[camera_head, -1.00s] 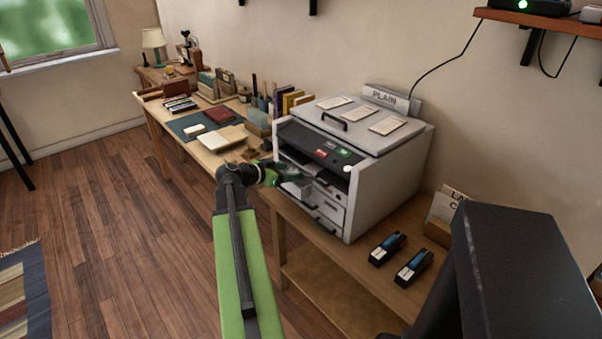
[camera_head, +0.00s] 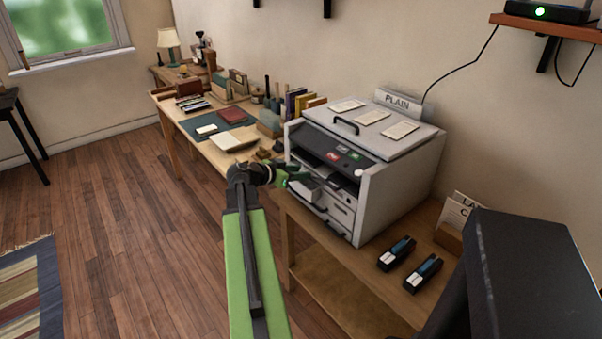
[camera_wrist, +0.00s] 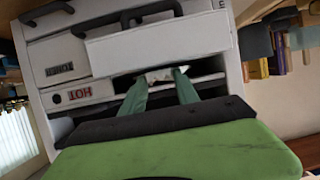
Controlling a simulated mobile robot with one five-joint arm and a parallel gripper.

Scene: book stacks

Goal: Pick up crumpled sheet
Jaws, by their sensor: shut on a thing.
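In the wrist view, the crumpled sheet (camera_wrist: 163,75) is a small white, jagged piece between the tips of my gripper (camera_wrist: 162,77). The two green fingers are shut on it in front of the printer's dark slot. Most of the sheet is hidden by the fingers and the slot's shadow. In the head view, my gripper (camera_head: 299,178) is at the front left of the grey-white printer (camera_head: 405,190); the sheet cannot be made out there.
A white drawer front (camera_wrist: 160,45) and a "HOT" label (camera_wrist: 80,95) are close to my fingers. Two black-and-blue cartridges (camera_head: 397,253) lie on the wooden stand. A desk (camera_head: 215,155) with books and papers stands left of the printer.

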